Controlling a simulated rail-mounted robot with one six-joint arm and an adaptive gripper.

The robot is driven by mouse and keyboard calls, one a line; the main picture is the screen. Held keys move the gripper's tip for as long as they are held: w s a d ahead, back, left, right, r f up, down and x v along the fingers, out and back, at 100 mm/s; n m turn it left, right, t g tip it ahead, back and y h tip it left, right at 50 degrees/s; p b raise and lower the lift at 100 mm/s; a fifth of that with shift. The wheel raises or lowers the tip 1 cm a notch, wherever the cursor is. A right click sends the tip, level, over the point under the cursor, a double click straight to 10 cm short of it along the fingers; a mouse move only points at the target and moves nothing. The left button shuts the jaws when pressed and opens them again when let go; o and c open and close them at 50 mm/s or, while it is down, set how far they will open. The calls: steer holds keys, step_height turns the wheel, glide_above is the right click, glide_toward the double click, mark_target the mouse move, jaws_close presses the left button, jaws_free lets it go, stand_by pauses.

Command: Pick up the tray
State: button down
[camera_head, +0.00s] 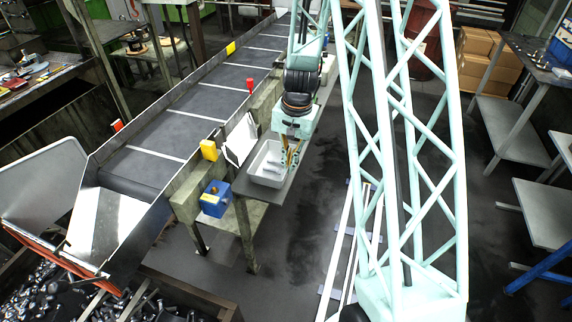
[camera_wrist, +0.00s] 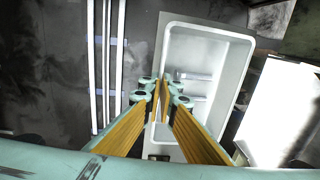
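The tray (camera_head: 266,164) is a shallow, light grey rectangular bin on a narrow dark shelf beside the conveyor. It also shows in the wrist view (camera_wrist: 207,62), with a few small pale pieces on its floor. My gripper (camera_head: 289,161) points down at the tray's right edge. In the wrist view my gripper (camera_wrist: 164,88) has a gap between its two orange-padded fingers, and its tips are over the tray's left rim in that picture. I cannot tell whether either finger touches the rim.
The inclined conveyor (camera_head: 176,134) runs along the shelf's left. A white sheet-like panel (camera_head: 240,140) stands close to the tray. A blue box (camera_head: 215,198) sits on a lower ledge. Long pale rails (camera_head: 345,250) lie on the floor. Open floor (camera_head: 300,215) lies right of the shelf.

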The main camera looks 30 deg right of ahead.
steer(key=s+d+r+b, duration=0.1)
steer(key=s, duration=1.3)
steer(key=shift+d+r+b, duration=0.2)
steer(key=shift+d+b, duration=0.05)
steer(key=shift+b, duration=0.05)
steer(key=shift+w, duration=0.15)
